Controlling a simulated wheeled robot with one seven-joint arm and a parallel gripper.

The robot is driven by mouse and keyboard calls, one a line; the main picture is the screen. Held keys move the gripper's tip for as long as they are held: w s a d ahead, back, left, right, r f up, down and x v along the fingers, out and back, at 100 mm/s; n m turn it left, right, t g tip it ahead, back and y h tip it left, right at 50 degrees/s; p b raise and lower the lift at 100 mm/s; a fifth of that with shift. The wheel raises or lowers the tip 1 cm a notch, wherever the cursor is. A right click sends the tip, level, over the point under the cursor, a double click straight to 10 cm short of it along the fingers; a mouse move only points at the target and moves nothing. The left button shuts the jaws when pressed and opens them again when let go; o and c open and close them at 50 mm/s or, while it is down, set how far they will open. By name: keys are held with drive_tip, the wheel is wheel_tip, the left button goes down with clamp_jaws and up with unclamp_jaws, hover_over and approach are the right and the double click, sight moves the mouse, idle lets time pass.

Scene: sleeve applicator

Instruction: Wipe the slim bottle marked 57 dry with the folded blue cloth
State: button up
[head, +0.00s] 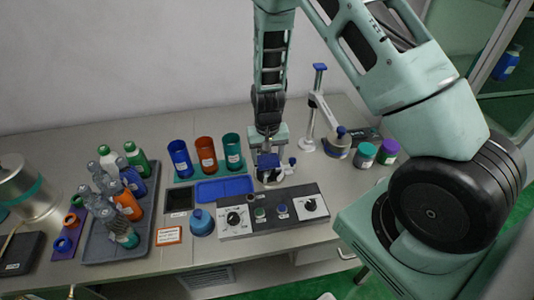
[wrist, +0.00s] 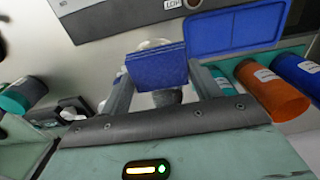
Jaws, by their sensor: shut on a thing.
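My gripper (head: 268,158) is above the far edge of the control panel, near the middle of the bench. In the wrist view its fingers (wrist: 160,88) are shut on the folded blue cloth (wrist: 157,66), a small flat blue block. The cloth partly hides a pale round thing and a dark grey part behind it; I cannot tell what they are. Several slim bottles, clear, orange, blue and green-capped, stand or lean in the grey tray (head: 88,250) at the left. No number 57 is legible, so I cannot tell which bottle bears it.
The shallow blue tray (head: 224,188) left of my gripper looks empty. Blue, orange and teal cups (head: 206,154) stand behind it. The control panel (head: 272,213) with knobs lies in front. A stand with a blue top (head: 320,100) and small jars (head: 365,154) are at right.

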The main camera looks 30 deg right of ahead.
drive_tip(key=s+r, duration=0.1)
drive_tip(key=s+a+r+p, duration=0.1)
drive_tip(key=s+r+p, duration=0.1)
drive_tip(key=shift+s+a+r, duration=0.1)
drive_tip(key=shift+s+a, duration=0.2)
idle(0.6)
